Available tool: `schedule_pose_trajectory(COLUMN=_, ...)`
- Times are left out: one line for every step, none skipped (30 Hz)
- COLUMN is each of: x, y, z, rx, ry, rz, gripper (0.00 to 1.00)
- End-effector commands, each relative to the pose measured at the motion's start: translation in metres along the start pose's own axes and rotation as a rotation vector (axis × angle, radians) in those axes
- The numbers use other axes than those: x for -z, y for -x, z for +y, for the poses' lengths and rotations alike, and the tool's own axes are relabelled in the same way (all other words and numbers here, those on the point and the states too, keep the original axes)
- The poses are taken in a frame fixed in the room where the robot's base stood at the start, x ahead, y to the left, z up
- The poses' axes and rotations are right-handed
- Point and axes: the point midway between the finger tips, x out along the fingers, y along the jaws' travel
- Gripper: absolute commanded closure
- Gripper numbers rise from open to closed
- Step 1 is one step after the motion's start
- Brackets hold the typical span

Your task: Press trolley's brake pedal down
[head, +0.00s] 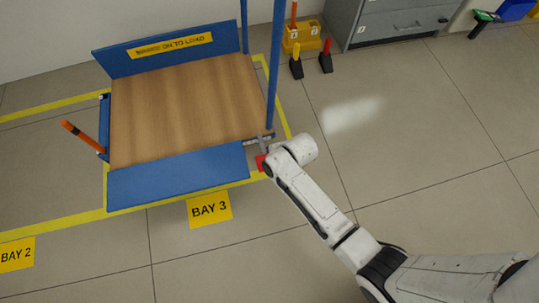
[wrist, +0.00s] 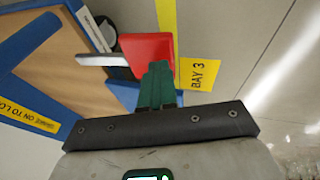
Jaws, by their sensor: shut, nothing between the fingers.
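The trolley (head: 185,100) has a wooden deck with blue ends and posts and stands in the yellow-lined bay by the BAY 3 label. Its red brake pedal (wrist: 147,50) shows in the wrist view beside a metal bar and a wheel. In the head view only a sliver of the pedal (head: 261,162) shows past my arm. My gripper (wrist: 158,82) is shut and empty, its green fingertips overlapping the near edge of the pedal in the wrist view. I cannot tell whether they touch it. In the head view my wrist hides the fingers.
An orange handle (head: 82,136) sticks out at the trolley's left. A BAY 3 label (head: 209,209) lies on the floor in front. A yellow box (head: 301,37), two small black blocks with coloured tops and a grey cabinet (head: 390,20) stand behind. The floor to the right is clear.

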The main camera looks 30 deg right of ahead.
Motion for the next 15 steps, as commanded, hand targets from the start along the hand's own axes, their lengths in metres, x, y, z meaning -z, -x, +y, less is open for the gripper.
schedule_pose_trajectory(x=-0.001, y=-0.005, z=-0.003, rx=0.009, ry=-0.002, rz=0.0, gripper=1.0)
schedule_pose_trajectory(x=-0.002, y=-0.007, z=-0.004, rx=0.01, ry=-0.002, rz=0.0, gripper=1.0)
schedule_pose_trajectory(x=-0.003, y=-0.01, z=-0.006, rx=0.01, ry=-0.003, rz=0.0, gripper=1.0)
schedule_pose_trajectory(x=-0.004, y=-0.012, z=-0.007, rx=0.011, ry=-0.004, rz=0.0, gripper=1.0)
schedule_pose_trajectory(x=-0.004, y=-0.014, z=-0.008, rx=0.011, ry=-0.004, rz=-0.001, gripper=1.0)
schedule_pose_trajectory(x=-0.005, y=-0.016, z=-0.009, rx=0.012, ry=-0.004, rz=0.0, gripper=1.0)
schedule_pose_trajectory(x=-0.005, y=-0.018, z=-0.01, rx=0.012, ry=-0.004, rz=0.0, gripper=1.0)
schedule_pose_trajectory(x=-0.005, y=-0.019, z=-0.011, rx=0.012, ry=-0.004, rz=0.0, gripper=1.0)
schedule_pose_trajectory(x=-0.006, y=-0.021, z=-0.011, rx=0.013, ry=-0.004, rz=0.0, gripper=1.0)
schedule_pose_trajectory(x=-0.006, y=-0.022, z=-0.012, rx=0.013, ry=-0.004, rz=0.0, gripper=1.0)
schedule_pose_trajectory(x=-0.007, y=-0.024, z=-0.013, rx=0.014, ry=-0.004, rz=0.0, gripper=1.0)
schedule_pose_trajectory(x=-0.007, y=-0.025, z=-0.013, rx=0.014, ry=-0.004, rz=0.0, gripper=1.0)
schedule_pose_trajectory(x=-0.007, y=-0.026, z=-0.013, rx=0.014, ry=-0.004, rz=0.0, gripper=1.0)
schedule_pose_trajectory(x=-0.007, y=-0.026, z=-0.014, rx=0.014, ry=-0.004, rz=0.0, gripper=1.0)
schedule_pose_trajectory(x=-0.008, y=-0.027, z=-0.014, rx=0.014, ry=-0.005, rz=0.0, gripper=1.0)
